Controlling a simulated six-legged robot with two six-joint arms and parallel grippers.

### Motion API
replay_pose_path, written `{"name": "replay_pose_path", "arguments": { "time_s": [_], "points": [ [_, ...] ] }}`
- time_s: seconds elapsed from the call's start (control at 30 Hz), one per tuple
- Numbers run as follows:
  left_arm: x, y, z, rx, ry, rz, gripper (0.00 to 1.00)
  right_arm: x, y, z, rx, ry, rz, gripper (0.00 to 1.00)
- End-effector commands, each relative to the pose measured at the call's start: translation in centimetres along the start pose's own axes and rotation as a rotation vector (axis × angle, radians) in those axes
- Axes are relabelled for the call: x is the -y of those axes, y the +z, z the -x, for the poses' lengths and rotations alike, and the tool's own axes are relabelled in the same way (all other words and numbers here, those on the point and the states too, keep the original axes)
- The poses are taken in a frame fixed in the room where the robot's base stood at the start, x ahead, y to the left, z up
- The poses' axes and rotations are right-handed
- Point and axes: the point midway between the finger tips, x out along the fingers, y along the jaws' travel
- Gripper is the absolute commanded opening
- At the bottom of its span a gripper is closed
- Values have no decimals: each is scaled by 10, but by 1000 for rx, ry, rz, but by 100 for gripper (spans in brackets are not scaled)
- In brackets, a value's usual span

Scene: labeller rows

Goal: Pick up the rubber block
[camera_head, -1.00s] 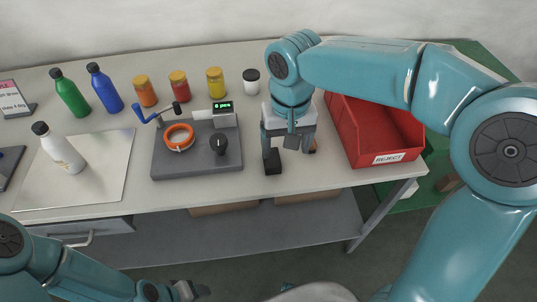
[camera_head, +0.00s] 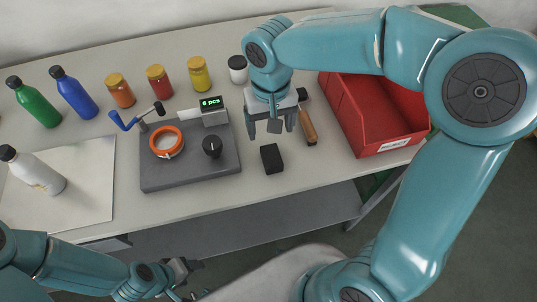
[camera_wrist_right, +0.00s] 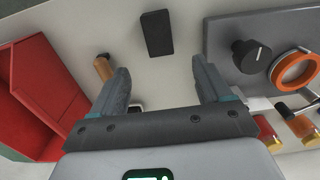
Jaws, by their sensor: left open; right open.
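The rubber block appears to be the small black block (camera_head: 272,158) lying near the front edge of the table, right of the grey labelling machine. In the right wrist view the black block (camera_wrist_right: 157,33) lies just beyond the fingertips, roughly centred between them. My right gripper (camera_head: 271,128) is open and empty, pointing down behind and above the block, not touching it. Its two fingers (camera_wrist_right: 162,70) frame bare table in the wrist view. My left gripper (camera_head: 188,266) is open and low in front of the table, away from the block; its fingers show small.
A wooden-handled tool (camera_head: 307,127) lies right of the block. The red bin (camera_head: 362,137) stands further right. The labelling machine (camera_head: 190,174) with an orange roll (camera_head: 166,142) is on the left. Jars, including a yellow-lidded one (camera_head: 199,74), and bottles stand behind.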

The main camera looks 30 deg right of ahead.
Motion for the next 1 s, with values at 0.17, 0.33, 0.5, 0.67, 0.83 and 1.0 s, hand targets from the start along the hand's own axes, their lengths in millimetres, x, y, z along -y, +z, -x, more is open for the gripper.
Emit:
{"name": "replay_pose_path", "arguments": {
  "time_s": [0.17, 0.33, 0.5, 0.67, 0.83, 1.0],
  "points": [
    [1, 0, -2, 0, 0, 0, 63, 0, 3, -40, 3, 1, -1, 78],
    [1, 0, -3, 0, 0, 0, 63, 1, 2, -58, 0, 0, 1, 78],
    [0, 0, -1, 0, 0, 0, 63, 2, 4, -74, 3, 2, 1, 78],
    [0, 0, 0, 0, 0, 0, 63, 3, 8, -101, 4, 1, 1, 78],
    [0, 0, 0, 0, 0, 0, 63, 3, 6, -112, 0, 0, 0, 78],
    [0, 0, 0, 0, 0, 0, 63, 3, 6, -112, -1, -1, 0, 78]
  ]
}}
